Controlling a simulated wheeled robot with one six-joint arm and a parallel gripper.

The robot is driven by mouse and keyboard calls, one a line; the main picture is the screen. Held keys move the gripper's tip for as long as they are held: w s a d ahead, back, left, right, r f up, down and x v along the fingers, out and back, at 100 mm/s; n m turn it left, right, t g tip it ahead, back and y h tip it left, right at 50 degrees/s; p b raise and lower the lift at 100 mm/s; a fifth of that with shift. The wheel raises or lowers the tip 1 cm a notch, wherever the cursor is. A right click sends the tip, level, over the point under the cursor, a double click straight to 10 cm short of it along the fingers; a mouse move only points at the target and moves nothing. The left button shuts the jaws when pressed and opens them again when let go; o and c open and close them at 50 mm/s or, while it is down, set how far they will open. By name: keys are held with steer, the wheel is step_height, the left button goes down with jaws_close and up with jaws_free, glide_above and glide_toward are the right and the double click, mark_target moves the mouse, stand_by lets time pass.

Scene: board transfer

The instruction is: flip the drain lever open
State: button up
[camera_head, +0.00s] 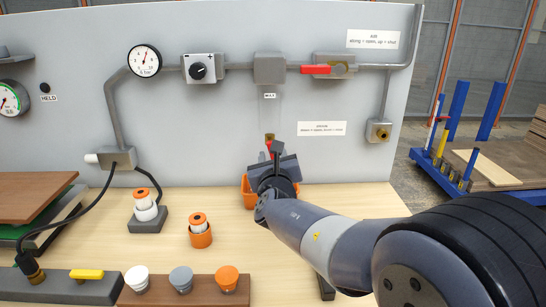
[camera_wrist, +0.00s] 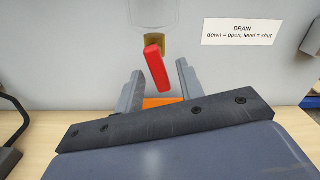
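The red drain lever (camera_wrist: 158,72) hangs below the brass valve (camera_wrist: 153,44) in the wrist view, pointing mostly down with a slight tilt. The drain label (camera_wrist: 241,30) beside it reads down = open, level = shut. My gripper (camera_wrist: 159,78) is open, with one finger on each side of the lever and a visible gap to both. Whether the lever lies at fingertip depth I cannot tell. In the head view my gripper (camera_head: 274,158) covers most of the lever, leaving only a bit of red (camera_head: 268,146) below the brass valve (camera_head: 269,137).
An orange container (camera_head: 247,190) stands below the drain, partly hidden by my gripper. A clear bowl (camera_head: 268,108) is above the valve. Another red lever (camera_head: 315,69) lies along the pipe at upper right.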

jaws_close()
stand_by(0.4)
steer(key=shift+f, duration=0.1)
steer(key=m+b, duration=0.1)
steer(key=b, duration=0.2)
steer(key=shift+a+f+m, duration=0.15)
steer(key=shift+f+m, duration=0.1)
steer(key=shift+m, duration=0.15)
steer(key=shift+a+r+m+b, duration=0.15)
steer(key=shift+r+m+b, duration=0.1)
steer(key=shift+m+b, duration=0.65)
jaws_free()
